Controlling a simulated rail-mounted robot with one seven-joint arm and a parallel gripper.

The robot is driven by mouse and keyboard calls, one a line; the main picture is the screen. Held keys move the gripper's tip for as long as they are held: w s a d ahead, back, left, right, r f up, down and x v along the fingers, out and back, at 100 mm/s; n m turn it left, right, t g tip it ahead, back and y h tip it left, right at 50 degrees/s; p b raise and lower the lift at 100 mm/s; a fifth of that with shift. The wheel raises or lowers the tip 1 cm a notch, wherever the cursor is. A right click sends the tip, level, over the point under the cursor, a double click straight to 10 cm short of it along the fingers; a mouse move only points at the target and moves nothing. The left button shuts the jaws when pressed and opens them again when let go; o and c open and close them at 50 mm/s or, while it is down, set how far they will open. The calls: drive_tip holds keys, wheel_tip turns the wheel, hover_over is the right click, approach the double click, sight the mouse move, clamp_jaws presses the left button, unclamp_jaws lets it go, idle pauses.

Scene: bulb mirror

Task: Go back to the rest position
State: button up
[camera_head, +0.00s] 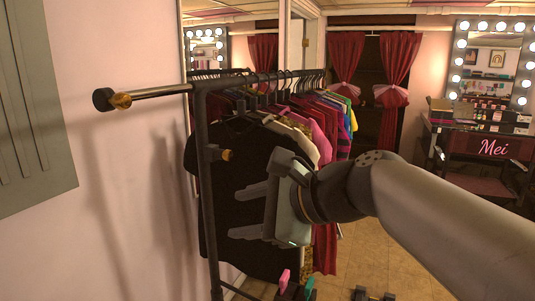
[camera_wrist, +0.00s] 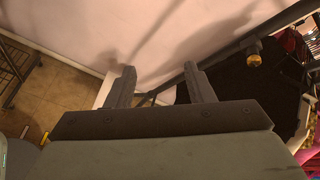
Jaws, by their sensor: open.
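My gripper (camera_head: 250,211) is in the middle of the head view, its two grey fingers apart and pointing left. It is open with nothing between the fingers. It stands in front of the black garment (camera_head: 225,178) on the clothes rack (camera_head: 207,190); I cannot tell whether it touches the cloth. My arm reaches in from the lower right. In the wrist view, the open fingers (camera_wrist: 161,88) point toward the pale wall, and the black garment (camera_wrist: 272,85) is at the right.
The rack's top rail (camera_head: 150,92) sticks out to the left near the pink wall (camera_head: 120,170). Several coloured garments hang behind. A vanity table with a lit mirror (camera_head: 492,62) and a chair (camera_head: 485,187) stand at the right. Tiled floor (camera_head: 365,262) shows between.

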drive_tip(key=s+d+f+n+g+h, duration=0.1)
drive_tip(key=s+d+f+n+h, duration=0.15)
drive_tip(key=d+f, duration=0.45)
drive_tip(key=s+d+f+n+g+h, duration=0.15)
drive_tip(key=f+n+h, duration=0.25)
drive_tip(key=f, duration=0.8)
drive_tip(key=s+d+f+n+g+h, duration=0.3)
drive_tip(key=s+d+f+n+h, duration=0.1)
drive_tip(key=s+d+f+n, duration=0.4)
drive_tip(key=shift+s+d+f+n+h, duration=0.35)
drive_tip(key=shift+d+f+n, duration=0.2)
drive_tip(key=shift+d+f, duration=0.5)
drive_tip(key=shift+w+a+f, duration=0.1)
drive_tip(key=shift+a+f, duration=0.05)
drive_tip(key=shift+a, duration=0.05)
